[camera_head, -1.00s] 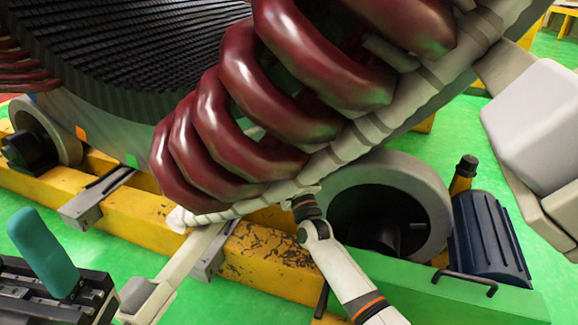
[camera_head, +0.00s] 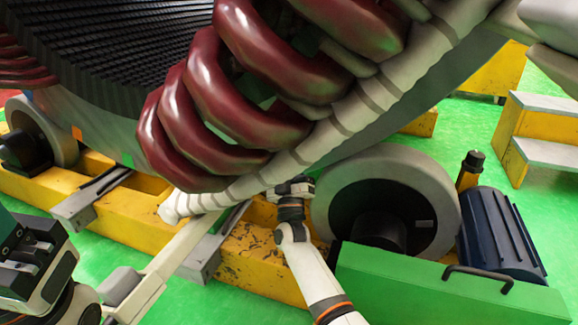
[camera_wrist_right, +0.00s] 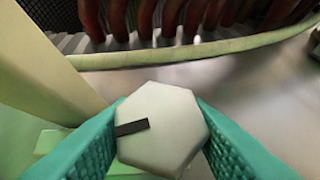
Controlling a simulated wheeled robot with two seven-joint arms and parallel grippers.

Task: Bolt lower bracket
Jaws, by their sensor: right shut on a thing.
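In the right wrist view, a light grey hexagonal bolt head (camera_wrist_right: 175,125) with a dark mark sits between the teal fingers of my right gripper (camera_wrist_right: 160,112), which is shut on it. In the head view, my right gripper (camera_head: 293,187) is at the lower edge of the pale wrapped ring (camera_head: 290,158), left of the roller wheel. The bolt is too small to make out there. A beige bar (camera_head: 182,245), apparently the lower bracket, slopes down from the ring's lower end. My left gripper (camera_head: 25,255) is at the lower left, cut by the frame; its finger opening is unclear.
Dark red coils (camera_head: 205,95) bulge out above the ring. A grey roller wheel (camera_head: 436,190), a green housing (camera_head: 440,290) and a blue motor (camera_head: 500,235) stand to the right. The yellow base beam (camera_head: 255,250) runs below. Green floor lies open at front.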

